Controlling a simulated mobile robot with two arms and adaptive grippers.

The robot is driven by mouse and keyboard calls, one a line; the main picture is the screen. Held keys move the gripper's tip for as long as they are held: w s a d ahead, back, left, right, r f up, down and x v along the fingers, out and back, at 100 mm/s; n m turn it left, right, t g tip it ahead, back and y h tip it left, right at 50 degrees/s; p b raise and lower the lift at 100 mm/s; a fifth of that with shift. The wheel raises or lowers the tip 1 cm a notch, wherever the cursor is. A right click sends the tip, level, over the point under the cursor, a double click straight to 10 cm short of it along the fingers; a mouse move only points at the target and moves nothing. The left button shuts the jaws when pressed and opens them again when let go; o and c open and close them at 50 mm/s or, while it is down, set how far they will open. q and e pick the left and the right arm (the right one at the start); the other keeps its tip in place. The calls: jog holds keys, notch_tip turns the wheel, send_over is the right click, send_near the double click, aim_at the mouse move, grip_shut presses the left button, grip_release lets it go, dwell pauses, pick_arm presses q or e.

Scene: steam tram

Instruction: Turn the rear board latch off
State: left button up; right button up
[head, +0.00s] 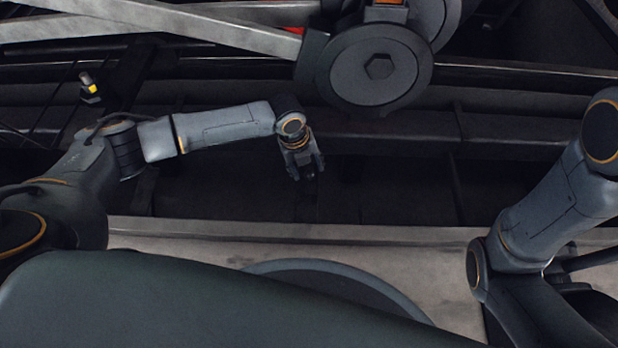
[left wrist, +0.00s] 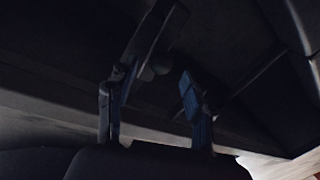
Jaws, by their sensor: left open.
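My left gripper (head: 307,176) hangs in front of the dark panelled side of the tram. In the left wrist view its two fingers (left wrist: 152,82) stand apart, open. A dark flat bar (left wrist: 155,38) with a small rounded knob (left wrist: 160,63) shows just beyond and between the fingertips. It may be the rear board latch, but the picture is too dark to be sure. I cannot tell whether a finger touches it. In the head view the gripper hides that spot. My right arm (head: 560,210) shows at the right, its gripper out of sight.
A large dark round disc with a hexagonal centre (head: 378,67) and pale metal rods (head: 170,22) lie above my left arm. A small yellow-tipped fitting (head: 88,84) stands at upper left. A pale ledge (head: 400,236) runs below the dark panels.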

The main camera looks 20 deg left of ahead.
aim_at(310, 173)
pick_arm(q)
jog(key=shift+w+d+f+b, duration=0.1)
jog(key=shift+f+b, duration=0.25)
jog(key=shift+f, duration=0.35)
jog(key=shift+w+d+f+b, duration=0.1)
jog(key=shift+f+b, duration=0.25)
jog(key=shift+f, duration=0.35)
grip_shut()
